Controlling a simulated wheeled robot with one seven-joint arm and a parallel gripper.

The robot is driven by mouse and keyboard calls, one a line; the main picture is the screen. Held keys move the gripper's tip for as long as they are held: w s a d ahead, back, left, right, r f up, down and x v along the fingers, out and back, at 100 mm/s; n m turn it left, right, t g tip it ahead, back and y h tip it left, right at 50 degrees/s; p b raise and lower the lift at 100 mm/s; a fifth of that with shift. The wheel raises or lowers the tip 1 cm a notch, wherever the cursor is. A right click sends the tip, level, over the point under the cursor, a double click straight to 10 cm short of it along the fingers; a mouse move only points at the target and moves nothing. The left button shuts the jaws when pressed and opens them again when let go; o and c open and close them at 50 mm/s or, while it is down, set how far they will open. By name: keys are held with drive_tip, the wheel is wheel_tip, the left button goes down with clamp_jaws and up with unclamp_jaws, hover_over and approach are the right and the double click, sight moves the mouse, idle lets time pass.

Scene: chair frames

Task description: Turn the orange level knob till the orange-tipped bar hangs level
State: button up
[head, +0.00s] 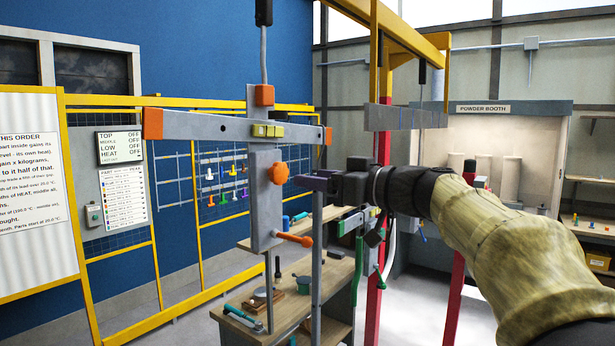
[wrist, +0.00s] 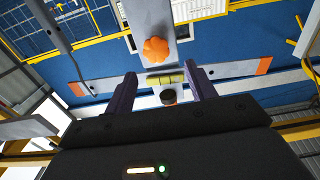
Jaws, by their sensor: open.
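The orange level knob (head: 278,173) is a lobed knob on the grey upright plate (head: 264,215) below the bar. It also shows in the wrist view (wrist: 156,49), beyond my fingertips. The grey bar (head: 215,128) has orange tips at both ends and small yellow blocks at its middle. In the head view its left tip (head: 152,123) appears slightly higher than its right tip (head: 328,136), but the slanted view does not settle whether it is level. My gripper (head: 306,183) is open and empty, right of the knob and apart from it. Its purple fingers (wrist: 160,88) show spread.
An orange-ended lever (head: 294,240) sticks out low on the plate. A workbench (head: 345,275) with small tools stands below. A yellow-framed mesh fence (head: 165,200) and boards are behind. A second grey hanging bar (head: 400,117) is above my arm, near a red post (head: 376,290).

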sight(282, 174)
drive_tip(key=p+x, duration=0.2)
drive_tip(key=x, duration=0.1)
drive_tip(key=p+x, duration=0.3)
drive_tip(key=shift+w+r, duration=0.2)
drive_tip(key=shift+w, duration=0.25)
drive_tip(key=p+x, duration=0.2)
drive_tip(key=shift+p, duration=0.4)
drive_tip(key=shift+w+f, duration=0.1)
drive_tip(key=shift+f, duration=0.15)
drive_tip(key=shift+c, duration=0.9)
drive_tip(key=shift+a, duration=0.1)
drive_tip(key=c, duration=0.4)
